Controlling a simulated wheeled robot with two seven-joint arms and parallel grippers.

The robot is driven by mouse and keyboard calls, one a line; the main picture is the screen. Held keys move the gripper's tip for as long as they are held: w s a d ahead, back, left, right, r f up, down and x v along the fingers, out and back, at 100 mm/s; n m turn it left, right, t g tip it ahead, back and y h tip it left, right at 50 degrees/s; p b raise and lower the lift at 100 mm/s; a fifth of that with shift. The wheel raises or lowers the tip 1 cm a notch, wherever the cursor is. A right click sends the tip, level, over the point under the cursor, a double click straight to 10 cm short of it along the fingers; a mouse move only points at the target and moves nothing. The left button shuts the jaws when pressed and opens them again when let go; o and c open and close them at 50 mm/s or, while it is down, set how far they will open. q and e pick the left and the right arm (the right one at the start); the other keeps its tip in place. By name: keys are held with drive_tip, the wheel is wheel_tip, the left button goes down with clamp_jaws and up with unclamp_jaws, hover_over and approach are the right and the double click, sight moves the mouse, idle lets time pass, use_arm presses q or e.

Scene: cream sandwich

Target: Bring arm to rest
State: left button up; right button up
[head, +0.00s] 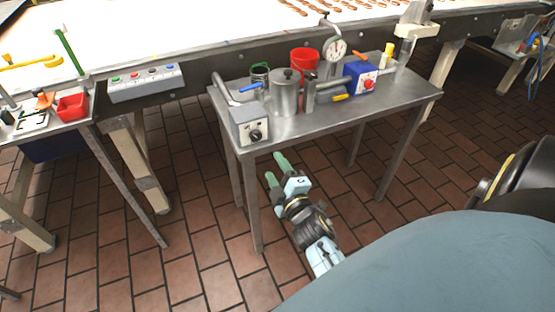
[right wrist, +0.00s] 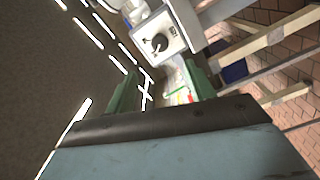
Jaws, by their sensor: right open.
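My right gripper (head: 276,168) has green fingers and shows in the head view in front of the small metal table (head: 310,127), beside and below its front edge. In the right wrist view its two green fingers (right wrist: 161,82) stand apart with nothing held between them. My right arm reaches up to it from the lower middle of the head view. My left gripper is not in view. A large blue-grey part of my own body fills the lower right.
The metal table carries a control box (head: 249,124), a metal canister (head: 286,95), a red bucket (head: 304,62), a dial gauge (head: 335,49) and a blue box (head: 360,78). A conveyor (head: 200,35) runs behind. A side table with a red bin (head: 72,107) stands left. Tiled floor (head: 200,200) is open between them.

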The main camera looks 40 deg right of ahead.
drive_tip(key=shift+s, duration=0.25)
idle(0.3)
drive_tip(key=s+a+f+m+g+y, duration=0.1)
drive_tip(key=s+a+f+g, duration=0.2)
drive_tip(key=f, duration=0.6)
drive_tip(key=s+a+f+m+g+y, duration=0.15)
drive_tip(key=s+f, duration=0.25)
drive_tip(key=f, duration=0.5)
drive_tip(key=s+a+f+m+g+y, duration=0.1)
drive_tip(key=s+a+f+m+g, duration=0.15)
drive_tip(key=f, duration=0.65)
drive_tip(key=s+d+f+m+g, duration=0.1)
drive_tip(key=s+f+g, duration=0.2)
drive_tip(key=s, duration=0.7)
drive_tip(key=s+d+f+m+g, duration=0.1)
drive_tip(key=s+f+g, duration=0.2)
drive_tip(key=s+f, duration=0.4)
drive_tip(key=s+d+f+m+g, duration=0.1)
drive_tip(key=s+f+g, duration=0.2)
drive_tip(key=s, duration=0.9)
wheel_tip(320, 180, down, 2)
drive_tip(key=shift+s+f+m+g, duration=0.1)
drive_tip(key=shift+s+m+g, duration=0.2)
drive_tip(key=shift+s, duration=0.1)
